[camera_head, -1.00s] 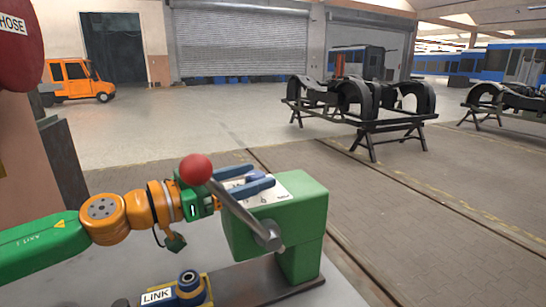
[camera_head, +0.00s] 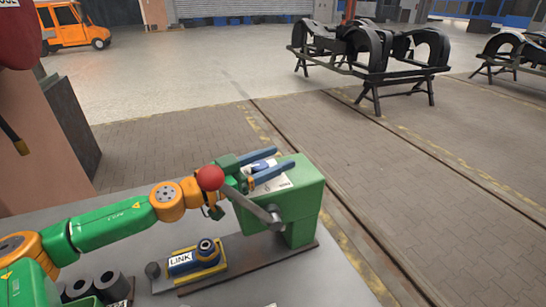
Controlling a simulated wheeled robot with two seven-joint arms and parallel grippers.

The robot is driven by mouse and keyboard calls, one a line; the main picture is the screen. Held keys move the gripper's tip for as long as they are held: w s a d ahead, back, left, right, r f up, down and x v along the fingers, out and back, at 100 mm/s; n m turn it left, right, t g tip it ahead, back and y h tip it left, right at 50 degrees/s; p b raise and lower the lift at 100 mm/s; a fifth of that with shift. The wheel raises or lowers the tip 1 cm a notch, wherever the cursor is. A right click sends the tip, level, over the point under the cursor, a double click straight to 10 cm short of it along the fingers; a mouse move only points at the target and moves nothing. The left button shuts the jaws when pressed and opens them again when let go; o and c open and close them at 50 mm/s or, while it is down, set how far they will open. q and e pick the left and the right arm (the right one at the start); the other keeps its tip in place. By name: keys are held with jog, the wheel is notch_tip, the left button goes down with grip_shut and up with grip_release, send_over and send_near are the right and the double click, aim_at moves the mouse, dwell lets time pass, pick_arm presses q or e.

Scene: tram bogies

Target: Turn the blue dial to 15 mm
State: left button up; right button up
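The blue dial (camera_head: 261,165) sits on a pale scale plate on top of a green machine block (camera_head: 296,204). My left gripper (camera_head: 284,159) reaches over the plate from the left, its two blue fingers apart, one on each side of the dial. The fingers look open, with no clear contact on the dial. They partly cover the dial and scale, and the mm marks are too small to read. My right gripper is not in view.
A lever with a red ball knob (camera_head: 210,178) rises from the block's front, close before my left gripper. A blue and yellow part labelled LINK (camera_head: 195,257) stands on the grey table (camera_head: 240,285). Dark cylinders (camera_head: 105,287) stand at the lower left. Bogie frames stand beyond.

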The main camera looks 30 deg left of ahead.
pick_arm(q)
grip_shut()
